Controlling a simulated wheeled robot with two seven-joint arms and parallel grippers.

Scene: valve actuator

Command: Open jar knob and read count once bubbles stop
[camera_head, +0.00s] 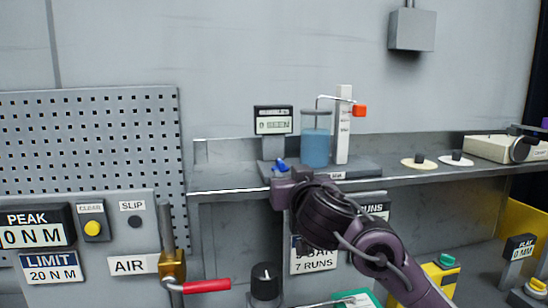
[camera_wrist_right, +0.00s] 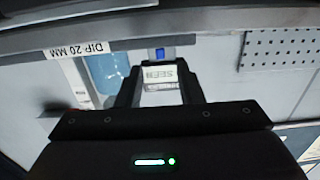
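The jar (camera_head: 316,148) of blue liquid stands on a grey base on the back shelf. It also shows in the right wrist view (camera_wrist_right: 108,72). I cannot make out bubbles. A small blue knob (camera_head: 281,164) sits at the base's front left, and shows in the right wrist view (camera_wrist_right: 160,54). A counter display (camera_head: 273,121) behind it has small text ending in "SEEN"; its number is unclear. My right gripper (camera_wrist_right: 160,72) is open, its fingers apart with the knob in line between them; contact cannot be told. My left gripper is out of view.
A white post (camera_head: 343,125) with a bent tube and a red block (camera_head: 360,111) stands right of the jar. Two round discs (camera_head: 419,163) lie farther right on the shelf. A red-handled valve (camera_head: 205,286) and a black knob (camera_head: 264,284) stand lower in front.

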